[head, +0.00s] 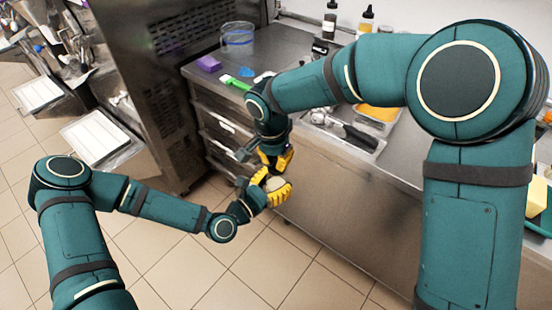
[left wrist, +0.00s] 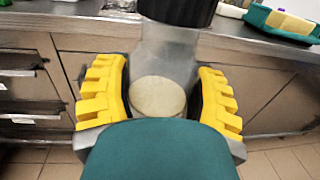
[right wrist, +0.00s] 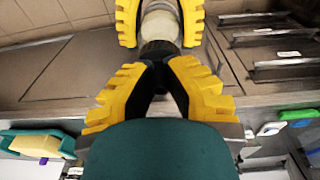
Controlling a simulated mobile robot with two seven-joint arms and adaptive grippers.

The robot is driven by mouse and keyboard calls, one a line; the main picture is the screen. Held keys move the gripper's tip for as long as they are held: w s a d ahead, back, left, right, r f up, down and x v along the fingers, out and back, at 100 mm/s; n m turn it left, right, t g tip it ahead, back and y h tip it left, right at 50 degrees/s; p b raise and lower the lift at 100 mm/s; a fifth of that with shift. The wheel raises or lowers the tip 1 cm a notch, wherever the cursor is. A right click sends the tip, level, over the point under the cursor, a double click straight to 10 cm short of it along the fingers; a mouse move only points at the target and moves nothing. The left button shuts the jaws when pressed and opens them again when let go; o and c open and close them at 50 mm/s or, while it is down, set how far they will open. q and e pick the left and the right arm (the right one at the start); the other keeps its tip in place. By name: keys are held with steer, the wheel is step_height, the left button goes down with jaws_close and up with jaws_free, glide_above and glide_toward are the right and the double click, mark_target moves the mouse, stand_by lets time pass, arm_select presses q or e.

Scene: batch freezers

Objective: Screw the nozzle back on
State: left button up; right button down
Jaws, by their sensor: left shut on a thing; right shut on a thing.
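A clear bottle (left wrist: 168,55) with cream-coloured contents sits between the yellow fingers of my left gripper (left wrist: 160,92), which is shut on it. In the head view my left gripper (head: 268,190) holds it in the air in front of the counter. A black piece (left wrist: 178,10) covers the bottle's far end; I take it as the nozzle's collar. It also shows in the right wrist view (right wrist: 160,47) at the fingertips of my right gripper (right wrist: 161,68), which is shut on the nozzle, mostly hidden by the fingers. I cannot tell how far its thread is engaged.
A steel counter (head: 310,50) with drawers (head: 225,125) stands behind my grippers. On it are a purple block (head: 208,63), a clear tub (head: 237,40), two sauce bottles and a tray with a black-handled tool (head: 358,135). The tiled floor (head: 200,265) below is clear.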

steer(key=shift+f, duration=0.55)
